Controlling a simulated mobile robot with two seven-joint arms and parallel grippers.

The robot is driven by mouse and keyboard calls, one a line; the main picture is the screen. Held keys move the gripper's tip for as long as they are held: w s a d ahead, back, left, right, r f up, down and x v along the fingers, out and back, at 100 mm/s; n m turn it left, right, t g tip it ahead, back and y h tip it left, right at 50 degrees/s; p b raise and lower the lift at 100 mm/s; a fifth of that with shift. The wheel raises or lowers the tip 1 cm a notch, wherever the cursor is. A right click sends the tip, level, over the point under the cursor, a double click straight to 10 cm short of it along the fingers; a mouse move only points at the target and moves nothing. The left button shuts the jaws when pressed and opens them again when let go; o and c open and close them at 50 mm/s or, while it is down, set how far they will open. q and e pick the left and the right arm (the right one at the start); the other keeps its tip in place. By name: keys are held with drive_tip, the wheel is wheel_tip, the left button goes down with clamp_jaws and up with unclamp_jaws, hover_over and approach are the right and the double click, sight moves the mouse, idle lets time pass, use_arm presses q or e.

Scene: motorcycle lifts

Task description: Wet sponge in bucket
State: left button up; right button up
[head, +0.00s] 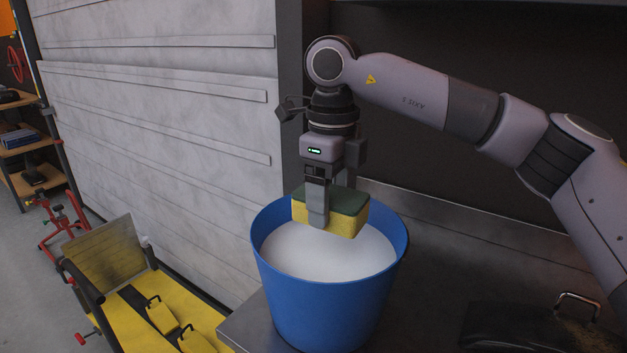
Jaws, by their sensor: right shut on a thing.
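A blue bucket (322,304) stands on a dark metal counter and holds a whitish liquid (315,262) up near its rim. My right gripper (318,215) points straight down over the bucket. It is shut on a yellow sponge with a green top (346,215). The sponge is at the bucket's mouth, over the back half of the liquid. I cannot tell whether its underside touches the liquid. My left gripper is not in view.
A dark object with a metal handle (577,297) lies at lower right. A grey panelled wall (170,120) rises behind left. A yellow lift platform (150,315) is below left, and shelves (28,150) stand far left.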

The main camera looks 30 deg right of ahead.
sight(328, 253)
drive_tip(key=shift+w+f, duration=0.1)
drive_tip(key=shift+w, duration=0.2)
drive_tip(key=shift+s+f+b, duration=0.2)
drive_tip(key=shift+f+b, duration=0.65)
wheel_tip(328, 253, down, 4)
drive_tip(key=b, duration=0.3)
drive_tip(key=shift+w, duration=0.1)
drive_tip(key=shift+f+b, duration=0.4)
drive_tip(key=shift+f, duration=0.3)
idle(1.0)
drive_tip(key=shift+r, duration=0.1)
drive_tip(key=shift+r+p, duration=2.9)
drive_tip(key=shift+r, duration=0.65)
